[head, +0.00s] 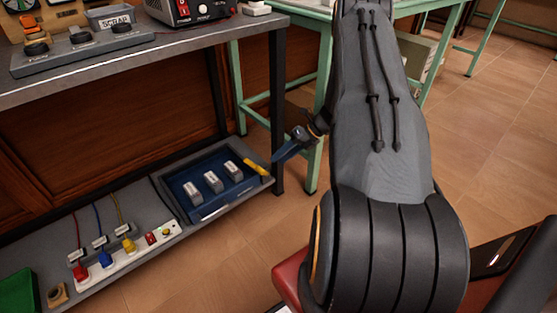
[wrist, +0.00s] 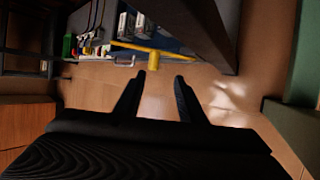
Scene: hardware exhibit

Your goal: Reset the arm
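My gripper (head: 288,151) is at the right end of the low shelf, just right of a yellow bar-like piece (head: 256,168) at the blue tray's (head: 203,210) right edge. In the wrist view my gripper (wrist: 157,88) has its two dark fingers spread apart with nothing between them. A yellow T-shaped piece (wrist: 153,57) shows beyond the fingertips, apart from them. My arm reaches up and away through the middle of the head view; some of it is out of frame.
The grey bench (head: 120,68) with a dark leg (head: 277,110) stands left of my arm. A green table frame (head: 323,100) stands behind my gripper. Several white blocks sit in the blue tray. A white strip (head: 130,255) with coloured plugs lies at lower left. Tiled floor is open at right.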

